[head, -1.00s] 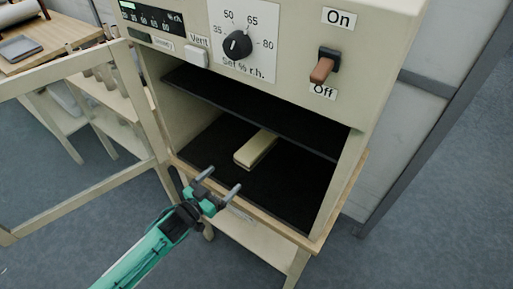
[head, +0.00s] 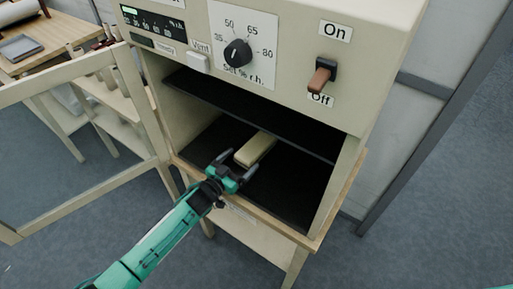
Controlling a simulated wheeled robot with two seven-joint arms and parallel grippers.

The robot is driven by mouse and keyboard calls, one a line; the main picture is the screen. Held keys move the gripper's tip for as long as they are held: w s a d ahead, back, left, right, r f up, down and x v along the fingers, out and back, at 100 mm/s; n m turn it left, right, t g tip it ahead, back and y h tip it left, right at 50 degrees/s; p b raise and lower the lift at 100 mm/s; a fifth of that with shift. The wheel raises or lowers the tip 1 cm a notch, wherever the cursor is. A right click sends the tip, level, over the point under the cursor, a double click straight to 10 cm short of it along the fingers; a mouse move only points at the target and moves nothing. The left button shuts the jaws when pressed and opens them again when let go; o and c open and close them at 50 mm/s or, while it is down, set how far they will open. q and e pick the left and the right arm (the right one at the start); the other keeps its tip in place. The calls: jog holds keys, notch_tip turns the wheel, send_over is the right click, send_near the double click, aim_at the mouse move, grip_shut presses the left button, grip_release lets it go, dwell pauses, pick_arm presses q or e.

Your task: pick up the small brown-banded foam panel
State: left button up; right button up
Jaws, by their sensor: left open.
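A small pale cream panel with a darker brownish edge (head: 256,148) lies flat on the black floor of the open cabinet, below the black shelf. My left gripper (head: 238,167) is open at the cabinet's front opening, just in front of the panel's near end. Its two fingers are apart, with nothing held between them. I cannot tell whether a fingertip touches the panel. My right gripper is not in view.
The cream cabinet (head: 385,40) has a dial, a vent button and a brown switch above its opening. A black shelf (head: 250,110) overhangs the panel. The glazed door (head: 80,150) stands open at left. A wooden table (head: 75,48) stands behind it.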

pick_arm(q)
jog(key=c, duration=1.1)
jog(key=shift+o, duration=0.2)
jog(key=shift+r, duration=0.15)
